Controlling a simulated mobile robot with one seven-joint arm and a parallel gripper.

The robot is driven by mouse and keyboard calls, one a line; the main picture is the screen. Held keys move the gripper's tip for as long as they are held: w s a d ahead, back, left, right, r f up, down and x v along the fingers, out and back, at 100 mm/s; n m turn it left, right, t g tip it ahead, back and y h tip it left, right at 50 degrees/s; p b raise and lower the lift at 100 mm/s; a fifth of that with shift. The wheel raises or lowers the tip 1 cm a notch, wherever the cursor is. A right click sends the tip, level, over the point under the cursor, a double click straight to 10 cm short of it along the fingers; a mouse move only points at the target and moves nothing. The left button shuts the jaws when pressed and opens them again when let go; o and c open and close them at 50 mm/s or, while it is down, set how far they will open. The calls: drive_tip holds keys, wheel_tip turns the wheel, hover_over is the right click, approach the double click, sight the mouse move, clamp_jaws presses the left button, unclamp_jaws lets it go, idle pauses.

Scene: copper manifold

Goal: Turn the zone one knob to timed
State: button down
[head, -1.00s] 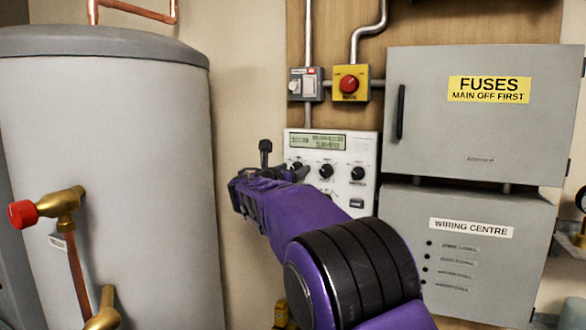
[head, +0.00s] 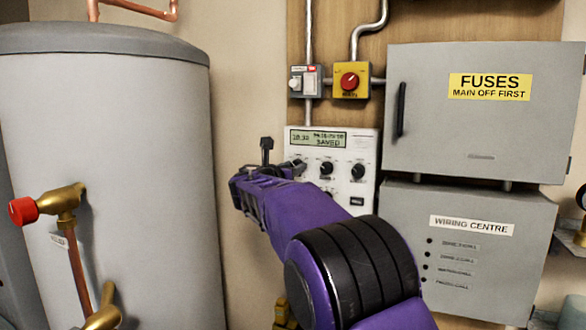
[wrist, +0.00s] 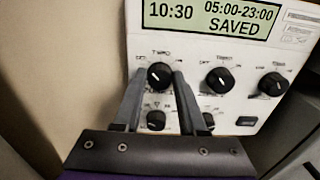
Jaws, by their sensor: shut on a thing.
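The white controller (head: 367,140) on the wall has a display (wrist: 215,18) reading 10:30, 05:00-23:00 and SAVED. Its upper row has three black knobs. My gripper (wrist: 160,74) has its fingers on either side of the leftmost black knob (wrist: 159,79) and is shut on it. A label above this knob seems to read TIMED. A pale mark on the knob appears to point up and left, but it is small and blurred. In the head view my gripper (head: 297,170) is at the controller's left side and my arm hides much of that knob.
The middle knob (wrist: 219,81) and right knob (wrist: 273,84) are to the right. Smaller knobs (wrist: 156,120) sit below, partly behind my fingers. A red rotary switch (head: 349,81), fuse box (head: 480,130) and wiring centre (head: 480,255) are nearby. A grey cylinder (head: 120,150) stands left.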

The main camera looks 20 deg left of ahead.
drive_tip(key=shift+d+f+m+b, duration=0.1)
drive_tip(key=shift+m+b, duration=2.65)
drive_tip(key=shift+m, duration=1.45)
drive_tip(key=shift+c, duration=2.4)
unclamp_jaws()
drive_tip(key=s+a, duration=0.2)
drive_tip(key=s, duration=1.5)
drive_tip(key=shift+s+a, duration=0.2)
